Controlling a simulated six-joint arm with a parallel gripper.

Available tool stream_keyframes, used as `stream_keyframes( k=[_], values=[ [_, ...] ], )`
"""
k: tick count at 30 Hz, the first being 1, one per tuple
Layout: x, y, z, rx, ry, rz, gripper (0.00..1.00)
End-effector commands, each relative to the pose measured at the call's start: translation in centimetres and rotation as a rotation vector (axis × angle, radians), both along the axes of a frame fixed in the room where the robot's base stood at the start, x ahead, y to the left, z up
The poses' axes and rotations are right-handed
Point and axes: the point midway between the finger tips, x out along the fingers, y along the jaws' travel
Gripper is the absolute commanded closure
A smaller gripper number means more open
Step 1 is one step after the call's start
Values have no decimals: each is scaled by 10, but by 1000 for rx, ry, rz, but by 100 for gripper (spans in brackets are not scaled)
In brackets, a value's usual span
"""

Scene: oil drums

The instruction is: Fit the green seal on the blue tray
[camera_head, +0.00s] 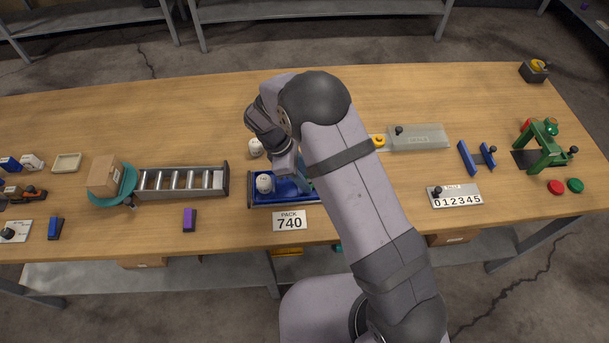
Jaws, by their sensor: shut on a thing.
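The blue tray (284,202) lies near the table's front edge, behind a card reading PACK 740. A white drum (264,183) stands in its left part. My gripper (288,172) points down over the tray, just right of this drum. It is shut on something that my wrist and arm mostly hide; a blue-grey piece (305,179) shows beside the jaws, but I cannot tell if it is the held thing. A green disc (575,185), possibly a seal, lies at the far right beside a red disc (557,187).
Another white drum (255,147) stands behind the tray. A roller rack (182,183) and a box on a teal turntable (111,190) are at left. A green press (543,148), a blue bracket (477,157) and a tally board (455,195) are at right. The table's back middle is clear.

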Motion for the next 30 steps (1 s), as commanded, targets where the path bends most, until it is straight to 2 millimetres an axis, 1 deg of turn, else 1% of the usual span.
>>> stream_keyframes(
  k=[11, 12, 14, 19, 20, 21, 30],
  values=[
    [0, 0, -1, 0, 0, 0, 90],
    [0, 0, -1, 0, 0, 0, 60],
    [0, 0, -1, 0, 0, 0, 47],
    [0, 0, -1, 0, 0, 0, 47],
    [0, 0, -1, 0, 0, 0, 46],
    [0, 0, -1, 0, 0, 0, 38],
    [0, 0, 1, 0, -1, 0, 38]
  ],
)
